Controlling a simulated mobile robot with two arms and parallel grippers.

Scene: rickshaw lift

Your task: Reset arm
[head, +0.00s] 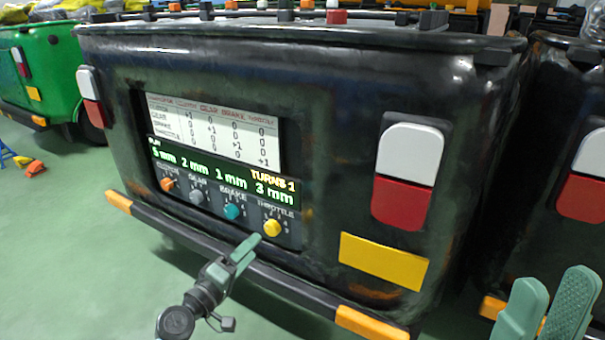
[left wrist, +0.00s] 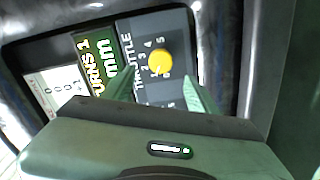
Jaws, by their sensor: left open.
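My left gripper (head: 246,252) is in front of the lower right of the control panel. In the left wrist view its fingers are open, spread to either side of the yellow throttle knob (left wrist: 159,61), with nothing between them. In the head view the yellow knob (head: 272,228) is just right of the fingertips; I cannot tell if they touch it. My right gripper (head: 552,290) is at the lower right corner, its two green fingers apart and empty.
The panel on the dark rickshaw's rear (head: 320,130) also has an orange knob (head: 167,184), a grey knob (head: 195,196) and a teal knob (head: 232,212). Its green display (head: 222,172) reads "TURNS 1". A bumper (head: 200,250) runs below. Open green floor (head: 60,250) lies left.

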